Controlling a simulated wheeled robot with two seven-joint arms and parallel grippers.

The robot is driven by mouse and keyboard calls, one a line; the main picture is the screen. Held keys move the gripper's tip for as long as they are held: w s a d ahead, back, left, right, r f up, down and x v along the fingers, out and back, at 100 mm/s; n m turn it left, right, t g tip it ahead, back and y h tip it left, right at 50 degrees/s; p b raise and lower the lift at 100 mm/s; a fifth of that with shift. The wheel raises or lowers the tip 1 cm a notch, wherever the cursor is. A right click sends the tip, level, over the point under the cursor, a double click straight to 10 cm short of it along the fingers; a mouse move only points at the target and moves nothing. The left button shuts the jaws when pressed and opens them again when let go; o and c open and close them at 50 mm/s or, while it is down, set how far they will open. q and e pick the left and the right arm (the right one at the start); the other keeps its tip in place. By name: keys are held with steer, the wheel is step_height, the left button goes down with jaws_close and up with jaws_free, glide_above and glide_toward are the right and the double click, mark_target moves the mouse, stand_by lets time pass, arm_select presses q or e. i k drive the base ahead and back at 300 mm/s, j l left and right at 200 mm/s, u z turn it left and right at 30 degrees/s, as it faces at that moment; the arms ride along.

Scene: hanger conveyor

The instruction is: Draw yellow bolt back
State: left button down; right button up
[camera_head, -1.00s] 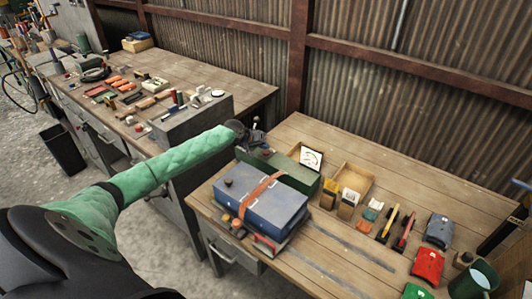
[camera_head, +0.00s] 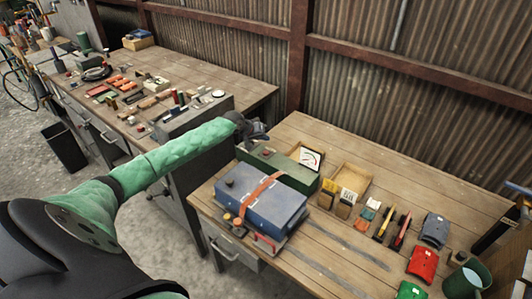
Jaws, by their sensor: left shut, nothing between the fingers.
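My left arm in a green sleeve comes in from the left, and its dark gripper (camera_head: 256,136) is shut and empty above the back left corner of the near bench, just behind the green box (camera_head: 285,166). No yellow bolt can be made out for certain. Small orange and yellowish parts (camera_head: 232,219) sit at the front left foot of the blue case (camera_head: 262,207), well below the gripper and apart from it. My right gripper is not in view.
The near wooden bench (camera_head: 420,180) holds a white-faced gauge (camera_head: 310,158), an open wooden tray (camera_head: 350,174), yellow and red handled tools, folded cloths and a green mug (camera_head: 465,280). A grey block (camera_head: 195,115) stands on the far bench. The near bench's back right is clear.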

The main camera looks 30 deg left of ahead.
mark_target(227, 217)
steer(key=k+j, duration=0.3)
steer(key=k, duration=0.15)
steer(key=k+j, duration=0.3)
steer(key=k, duration=0.15)
steer(key=k+j, duration=0.25)
steer(key=k, duration=0.25)
